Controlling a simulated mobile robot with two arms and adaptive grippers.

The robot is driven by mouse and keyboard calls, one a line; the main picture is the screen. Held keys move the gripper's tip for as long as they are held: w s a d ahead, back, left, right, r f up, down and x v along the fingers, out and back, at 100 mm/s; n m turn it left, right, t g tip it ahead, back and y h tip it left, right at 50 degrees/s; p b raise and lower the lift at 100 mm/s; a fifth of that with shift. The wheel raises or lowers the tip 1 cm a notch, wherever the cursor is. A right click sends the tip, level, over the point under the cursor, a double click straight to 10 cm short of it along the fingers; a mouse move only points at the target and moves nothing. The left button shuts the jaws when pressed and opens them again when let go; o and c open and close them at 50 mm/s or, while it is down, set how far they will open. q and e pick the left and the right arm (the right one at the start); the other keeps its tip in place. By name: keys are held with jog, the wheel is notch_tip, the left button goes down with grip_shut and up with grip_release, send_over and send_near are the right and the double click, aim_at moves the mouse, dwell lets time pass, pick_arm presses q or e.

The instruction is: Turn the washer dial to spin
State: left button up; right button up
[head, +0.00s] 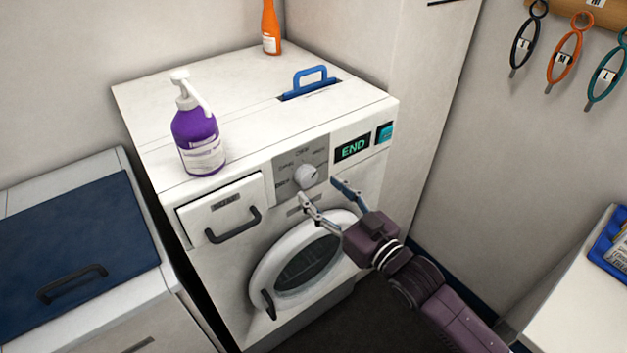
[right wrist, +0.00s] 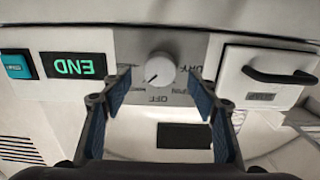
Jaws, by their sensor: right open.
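The washer (head: 230,262) is white, with a round white dial (head: 306,175) on a grey panel ringed with small labels. The dial also shows in the right wrist view (right wrist: 159,68), which is upside down; a small mark on it points to the lower left there. Of the labels, OFF is readable; the others are blurred. My right gripper (head: 322,192) is open and empty, just in front of and slightly below the dial, apart from it. In the right wrist view its fingers (right wrist: 160,88) stand either side of the dial. My left gripper is not in view.
A lit END display (head: 352,148) and teal button (head: 385,132) are right of the dial. A drawer (head: 222,210) is left, the round door (head: 305,265) below. A purple pump bottle (head: 198,138), blue handle (head: 308,80) and orange bottle (head: 270,28) are on top.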

aim_at(310, 181)
jog(key=shift+x, duration=1.95)
jog(key=c, duration=1.2)
